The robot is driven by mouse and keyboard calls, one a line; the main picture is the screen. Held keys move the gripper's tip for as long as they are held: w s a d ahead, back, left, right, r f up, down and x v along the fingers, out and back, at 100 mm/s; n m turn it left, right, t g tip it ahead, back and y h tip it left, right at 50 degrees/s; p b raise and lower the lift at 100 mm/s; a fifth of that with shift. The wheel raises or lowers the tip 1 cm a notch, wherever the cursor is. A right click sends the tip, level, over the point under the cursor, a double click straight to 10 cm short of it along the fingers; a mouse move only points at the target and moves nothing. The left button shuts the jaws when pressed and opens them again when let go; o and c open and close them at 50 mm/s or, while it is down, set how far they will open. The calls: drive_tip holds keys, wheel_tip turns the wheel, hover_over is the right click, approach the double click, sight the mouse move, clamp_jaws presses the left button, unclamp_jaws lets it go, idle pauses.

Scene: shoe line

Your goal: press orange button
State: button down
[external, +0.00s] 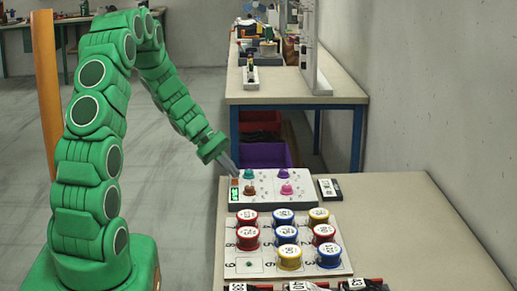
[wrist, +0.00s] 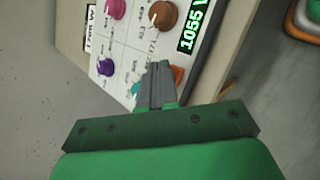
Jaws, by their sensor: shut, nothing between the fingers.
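The orange button (wrist: 178,75) shows in the wrist view, partly hidden behind my fingers, close to the green-digit display (wrist: 190,25). In the external view the orange button (external: 235,182) is small at the left edge of the white control panel (external: 268,202), above the display. My gripper (external: 235,171) is shut and empty, tilted down over the panel's upper left corner. In the wrist view my gripper's tips (wrist: 159,66) lie just left of the button. I cannot tell whether they touch the panel.
The panel carries a brown knob (wrist: 163,15), a pink knob (wrist: 115,8), a purple knob (wrist: 106,67) and a partly hidden teal knob (wrist: 136,88). Several coloured, numbered round pieces stand on a white board (external: 338,265) in front. A black-and-white label block (external: 330,189) lies right of the panel.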

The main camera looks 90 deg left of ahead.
drive_tip(key=shift+r, duration=3)
